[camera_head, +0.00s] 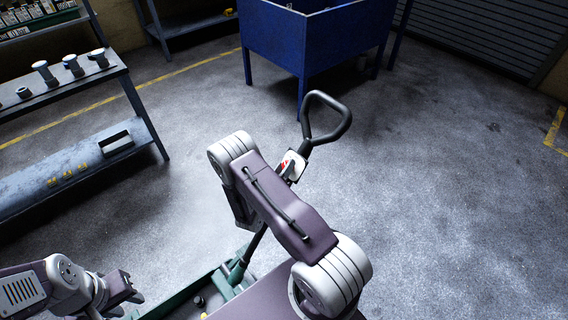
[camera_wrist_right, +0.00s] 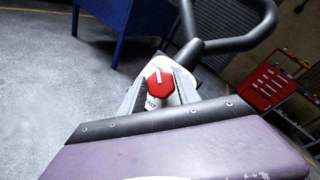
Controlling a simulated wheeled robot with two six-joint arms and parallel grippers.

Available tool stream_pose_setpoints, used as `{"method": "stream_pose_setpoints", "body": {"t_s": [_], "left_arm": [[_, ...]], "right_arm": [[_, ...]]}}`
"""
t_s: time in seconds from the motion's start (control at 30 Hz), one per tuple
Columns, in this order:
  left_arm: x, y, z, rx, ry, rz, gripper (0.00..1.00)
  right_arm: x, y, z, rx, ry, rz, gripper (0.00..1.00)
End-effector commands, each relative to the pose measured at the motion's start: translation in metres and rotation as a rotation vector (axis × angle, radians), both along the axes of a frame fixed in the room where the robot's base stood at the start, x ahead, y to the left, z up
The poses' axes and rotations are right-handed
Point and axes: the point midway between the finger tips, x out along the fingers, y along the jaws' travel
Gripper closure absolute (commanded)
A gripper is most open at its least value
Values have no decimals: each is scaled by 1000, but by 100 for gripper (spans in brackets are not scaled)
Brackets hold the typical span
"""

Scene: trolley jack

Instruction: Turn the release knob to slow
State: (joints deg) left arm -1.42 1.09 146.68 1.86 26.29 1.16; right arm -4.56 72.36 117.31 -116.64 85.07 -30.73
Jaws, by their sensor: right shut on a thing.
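The trolley jack's black handle (camera_head: 337,130) rises to a loop in the head view, and its green body (camera_head: 190,289) lies at the bottom. The red release knob (camera_wrist_right: 159,84) sits on a white plate below the loop in the right wrist view. It bears a white pointer line, and part of the word FAST shows below it. My right gripper (camera_wrist_right: 160,90) has one finger on each side of the knob and is shut on it. In the head view my right arm hides most of this. My left gripper (camera_head: 130,291) is at lower left, away from the knob; its jaw opening is unclear.
A blue bin on legs (camera_head: 310,45) stands behind the handle. A grey shelf (camera_head: 75,165) with several metal parts is at left. A red cabinet (camera_wrist_right: 268,88) shows at right in the wrist view. The floor to the right is clear.

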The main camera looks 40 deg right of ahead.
Motion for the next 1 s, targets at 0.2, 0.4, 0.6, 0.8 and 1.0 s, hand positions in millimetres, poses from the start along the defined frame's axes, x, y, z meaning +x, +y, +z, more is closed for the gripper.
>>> {"method": "stream_pose_setpoints", "body": {"t_s": [0.2,0.4,0.6,0.8,1.0], "left_arm": [[0,0,9,0,0,0,66],[0,0,10,0,0,0,66],[0,0,10,0,0,0,66],[0,0,10,0,0,0,66],[0,0,10,0,0,0,66]], "right_arm": [[0,0,1,-4,54,35,100],[0,0,0,-6,72,47,100],[0,0,0,-6,73,48,100],[0,0,0,-7,73,48,50],[0,0,0,-6,72,48,40]]}}
